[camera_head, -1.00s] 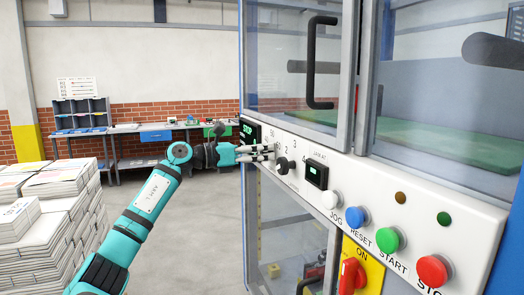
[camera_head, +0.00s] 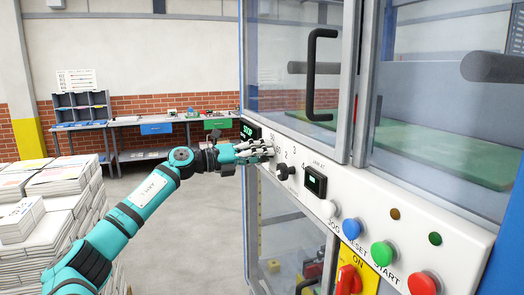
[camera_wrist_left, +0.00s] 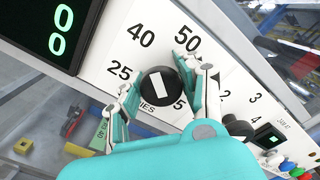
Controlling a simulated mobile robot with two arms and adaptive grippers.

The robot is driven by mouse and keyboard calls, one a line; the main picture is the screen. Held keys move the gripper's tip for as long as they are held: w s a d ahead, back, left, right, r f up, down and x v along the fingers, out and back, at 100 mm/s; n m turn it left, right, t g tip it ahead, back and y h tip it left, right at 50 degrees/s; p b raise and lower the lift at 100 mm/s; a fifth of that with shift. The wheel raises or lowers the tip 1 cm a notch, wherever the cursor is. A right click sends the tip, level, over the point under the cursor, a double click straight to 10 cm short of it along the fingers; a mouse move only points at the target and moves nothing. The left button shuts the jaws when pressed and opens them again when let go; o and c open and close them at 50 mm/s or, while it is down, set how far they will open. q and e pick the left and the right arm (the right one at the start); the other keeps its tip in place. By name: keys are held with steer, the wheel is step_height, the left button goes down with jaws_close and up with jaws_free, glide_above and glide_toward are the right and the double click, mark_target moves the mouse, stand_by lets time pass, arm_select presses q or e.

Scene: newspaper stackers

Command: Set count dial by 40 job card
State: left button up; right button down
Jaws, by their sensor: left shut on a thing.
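The count dial is a round black knob (camera_wrist_left: 160,87) with a white bar on its face, on a white panel printed 25, 40 and 50, with a partly covered number ending in 5. My left gripper (camera_head: 266,149) is at the panel and hides this knob in the head view. In the left wrist view its fingers (camera_wrist_left: 160,92) are shut around the knob's two sides. My right gripper is not in view.
A second black knob (camera_head: 285,172) sits close beside my fingers. Further right are a small green display (camera_head: 315,181) and white, blue (camera_head: 352,227), green and red buttons. A dark display (camera_wrist_left: 50,25) shows green zeros. Paper stacks (camera_head: 55,205) stand at left.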

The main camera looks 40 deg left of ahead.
arm_select(q)
steer(key=shift+r+n, duration=0.1)
steer(key=shift+n, duration=0.5)
steer(key=shift+p, duration=0.3)
steer(key=o, duration=1.2)
steer(key=shift+a, duration=0.1)
steer(key=shift+c, duration=0.2)
steer(key=v, duration=1.2)
